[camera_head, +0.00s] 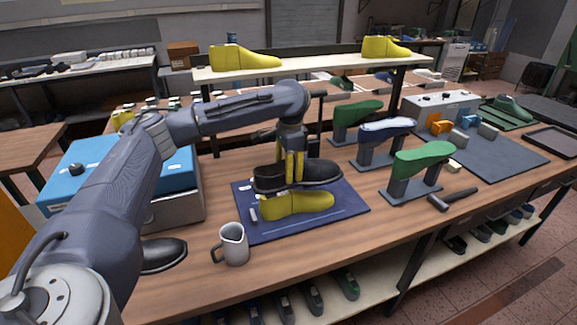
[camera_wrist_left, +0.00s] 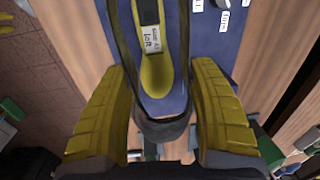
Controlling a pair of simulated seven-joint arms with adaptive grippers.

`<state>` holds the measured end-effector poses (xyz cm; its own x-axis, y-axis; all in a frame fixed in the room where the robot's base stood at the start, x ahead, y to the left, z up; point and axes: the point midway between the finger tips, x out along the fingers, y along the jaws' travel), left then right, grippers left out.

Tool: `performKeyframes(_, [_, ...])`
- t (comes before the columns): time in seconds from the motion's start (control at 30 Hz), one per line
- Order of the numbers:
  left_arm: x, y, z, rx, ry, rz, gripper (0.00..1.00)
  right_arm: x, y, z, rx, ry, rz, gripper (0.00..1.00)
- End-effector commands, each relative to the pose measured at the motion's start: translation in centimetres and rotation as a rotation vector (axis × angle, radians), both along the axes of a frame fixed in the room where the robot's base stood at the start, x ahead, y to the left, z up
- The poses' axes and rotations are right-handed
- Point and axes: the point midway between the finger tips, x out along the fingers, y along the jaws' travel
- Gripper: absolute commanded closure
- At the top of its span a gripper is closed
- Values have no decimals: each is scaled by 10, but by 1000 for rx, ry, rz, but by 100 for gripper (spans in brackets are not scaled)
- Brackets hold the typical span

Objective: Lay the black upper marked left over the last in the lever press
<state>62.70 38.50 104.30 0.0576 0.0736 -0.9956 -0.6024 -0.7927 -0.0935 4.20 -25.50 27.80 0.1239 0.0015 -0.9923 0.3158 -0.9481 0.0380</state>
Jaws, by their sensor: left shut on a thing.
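The black upper (camera_head: 318,172) hangs level in my left gripper (camera_head: 294,165), just above a yellow last (camera_head: 297,205) that lies on a dark blue mat (camera_head: 345,206). In the left wrist view the upper's dark rim (camera_wrist_left: 163,130) sits between my yellow fingers, and the yellow last (camera_wrist_left: 157,75) shows through its opening. A white label (camera_wrist_left: 152,38) reading "left" shows inside that outline; I cannot tell whether it is on the upper or the last. Whether upper and last touch is unclear. I cannot make out a lever press for certain. My right gripper is not in view.
A grey jug (camera_head: 233,245) stands in front of the mat. A black shoe piece (camera_head: 163,254) lies left, partly behind my arm. Green lasts (camera_head: 422,158) and a blue-white one (camera_head: 386,130) stand on the right. A hammer (camera_head: 452,198) lies near the front edge.

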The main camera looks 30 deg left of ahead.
Motion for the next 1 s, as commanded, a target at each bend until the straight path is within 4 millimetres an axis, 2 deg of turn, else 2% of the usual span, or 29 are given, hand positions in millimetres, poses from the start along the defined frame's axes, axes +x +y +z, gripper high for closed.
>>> performKeyframes(0.2, [0,-1,-16,-2,1,0,76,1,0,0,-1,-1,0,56])
performKeyframes(1.0, [0,-1,-60,-2,1,0,76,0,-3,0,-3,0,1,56])
